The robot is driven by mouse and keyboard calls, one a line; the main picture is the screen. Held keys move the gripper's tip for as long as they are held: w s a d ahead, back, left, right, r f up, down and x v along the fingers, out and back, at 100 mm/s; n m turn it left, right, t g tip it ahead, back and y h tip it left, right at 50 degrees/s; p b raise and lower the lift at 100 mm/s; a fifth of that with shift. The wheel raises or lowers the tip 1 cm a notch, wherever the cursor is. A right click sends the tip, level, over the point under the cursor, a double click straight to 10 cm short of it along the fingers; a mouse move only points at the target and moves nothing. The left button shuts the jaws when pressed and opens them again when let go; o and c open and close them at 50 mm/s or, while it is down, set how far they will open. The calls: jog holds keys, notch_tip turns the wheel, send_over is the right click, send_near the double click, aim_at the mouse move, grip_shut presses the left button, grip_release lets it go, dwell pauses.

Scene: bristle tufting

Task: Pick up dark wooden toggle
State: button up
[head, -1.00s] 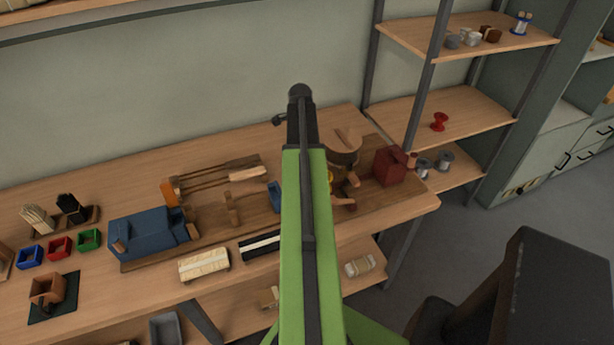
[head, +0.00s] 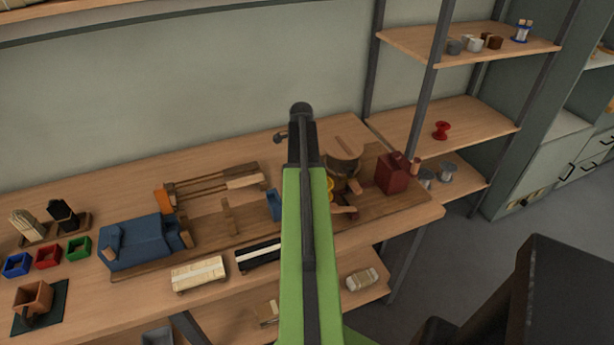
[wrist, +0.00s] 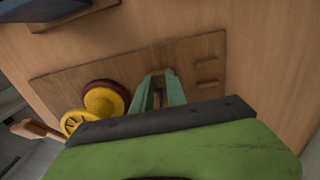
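In the wrist view, my gripper (wrist: 161,76) points down at a brown wooden board. Its two green fingers stand apart, with brown wood showing between them. I cannot tell whether that wood is the dark wooden toggle or the board. Two small brown wooden bars (wrist: 207,72) lie on the board just right of the fingers; I cannot tell if either is the toggle. In the head view, my green arm reaches over the bench and hides my gripper and part of the board.
In the wrist view, yellow wheels (wrist: 103,100) and a dark red disc are left of the fingers. In the head view, a blue machine (head: 143,243), a dark red block (head: 391,173) and a round wooden pot (head: 343,170) stand on the bench. Shelves (head: 445,130) are at the right.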

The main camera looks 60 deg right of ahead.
grip_shut()
jog(key=shift+r+p, duration=0.6)
notch_tip(320, 180, up, 4)
jog(key=p, duration=0.4)
jog(key=s+d+r+p, duration=0.4)
jog(key=s+r+p, duration=0.1)
jog(key=s, duration=0.5)
jog(key=shift+s+d+r+p, duration=0.3)
jog(key=shift+d+r+p, duration=0.1)
